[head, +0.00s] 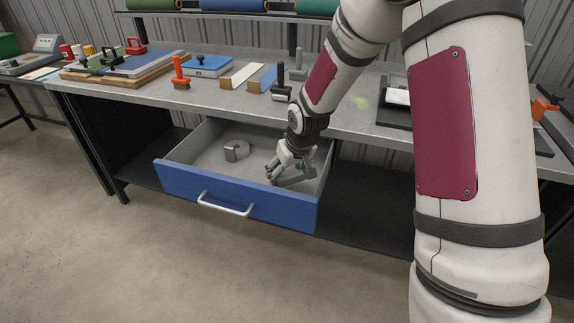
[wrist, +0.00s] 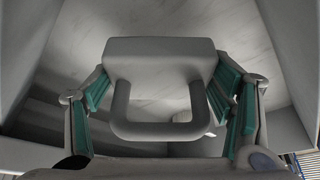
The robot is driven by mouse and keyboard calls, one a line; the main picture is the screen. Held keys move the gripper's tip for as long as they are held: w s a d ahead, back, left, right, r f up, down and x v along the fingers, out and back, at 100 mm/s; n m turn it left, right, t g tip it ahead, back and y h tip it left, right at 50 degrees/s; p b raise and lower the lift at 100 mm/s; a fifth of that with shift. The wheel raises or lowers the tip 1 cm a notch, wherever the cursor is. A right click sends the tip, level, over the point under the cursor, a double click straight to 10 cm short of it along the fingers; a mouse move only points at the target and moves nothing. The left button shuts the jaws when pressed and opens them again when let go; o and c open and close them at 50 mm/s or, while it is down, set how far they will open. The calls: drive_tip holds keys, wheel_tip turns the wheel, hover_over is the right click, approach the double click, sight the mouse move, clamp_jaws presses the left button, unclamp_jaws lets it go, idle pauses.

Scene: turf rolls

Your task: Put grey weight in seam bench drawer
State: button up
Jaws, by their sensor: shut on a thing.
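The seam bench drawer (head: 240,200) is pulled open, with a blue front and a pale handle. My gripper (head: 288,168) is inside the drawer's outline, toward its right side. In the wrist view, the grey weight (wrist: 160,50) is a block with a looped handle, and it sits between the green-padded fingers of my gripper (wrist: 160,100), which are shut on it. In the head view the weight is mostly hidden by the gripper. I cannot tell whether it touches the drawer floor, which shows behind it in the wrist view.
A grey roll (head: 237,150) lies in the drawer, left of my gripper. The drawer's front-left floor is clear.

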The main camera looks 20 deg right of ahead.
sight(288, 181)
drive_tip(key=shift+w+f+b, duration=0.1)
drive_tip(key=shift+f+b, duration=0.3)
drive_tip(key=shift+f, duration=1.4)
drive_tip(key=o, duration=1.9)
drive_tip(key=shift+f, duration=0.2)
drive_tip(key=shift+o, duration=0.2)
drive_tip(key=shift+r, duration=0.15)
